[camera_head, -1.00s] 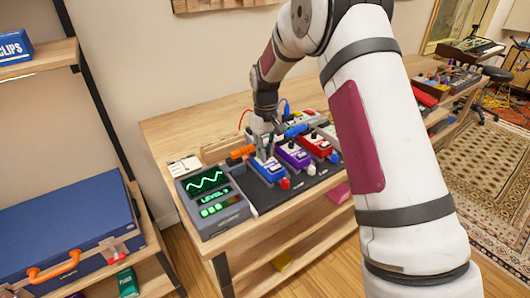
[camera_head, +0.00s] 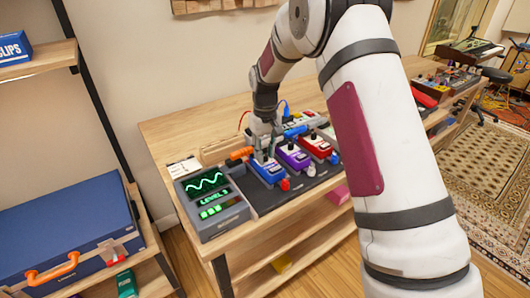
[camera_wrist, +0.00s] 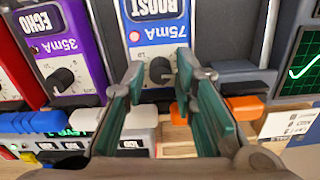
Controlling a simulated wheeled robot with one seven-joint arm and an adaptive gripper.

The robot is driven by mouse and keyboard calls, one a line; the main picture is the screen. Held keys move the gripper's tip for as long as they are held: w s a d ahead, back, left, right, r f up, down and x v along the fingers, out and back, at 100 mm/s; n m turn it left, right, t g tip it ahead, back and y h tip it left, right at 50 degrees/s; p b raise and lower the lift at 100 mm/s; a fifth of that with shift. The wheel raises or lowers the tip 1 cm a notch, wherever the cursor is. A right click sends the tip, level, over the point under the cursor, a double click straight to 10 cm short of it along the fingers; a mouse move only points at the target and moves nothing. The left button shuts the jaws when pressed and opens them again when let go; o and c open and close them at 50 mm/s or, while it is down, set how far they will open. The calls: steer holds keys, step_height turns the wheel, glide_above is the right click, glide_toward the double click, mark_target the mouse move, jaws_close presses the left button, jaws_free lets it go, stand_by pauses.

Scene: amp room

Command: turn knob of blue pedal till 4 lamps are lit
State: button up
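The blue pedal (camera_head: 268,172) is the leftmost of the row on the dark board. In the wrist view the blue pedal (camera_wrist: 157,35) reads BOOST and 75mA, and its black knob (camera_wrist: 160,70) shows between my fingertips. My gripper (camera_head: 262,155) points down over the back of this pedal. In the wrist view my gripper (camera_wrist: 160,74) is open, one finger on each side of the knob; firm contact is not visible. The level display (camera_head: 218,207) left of the pedal shows green lit lamps below the word LEVEL; their exact count is too small to tell.
A purple ECHO pedal (camera_head: 293,158) stands close beside the blue one, with a red pedal (camera_head: 317,146) beyond it. Orange (camera_head: 241,153) and blue (camera_head: 296,131) plugs lie behind the row. The wooden table (camera_head: 180,135) has clear room at its back left.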

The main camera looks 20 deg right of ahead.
mark_target(265, 155)
step_height(265, 155, up, 12)
stand_by(0.6)
steer(key=shift+o, duration=0.3)
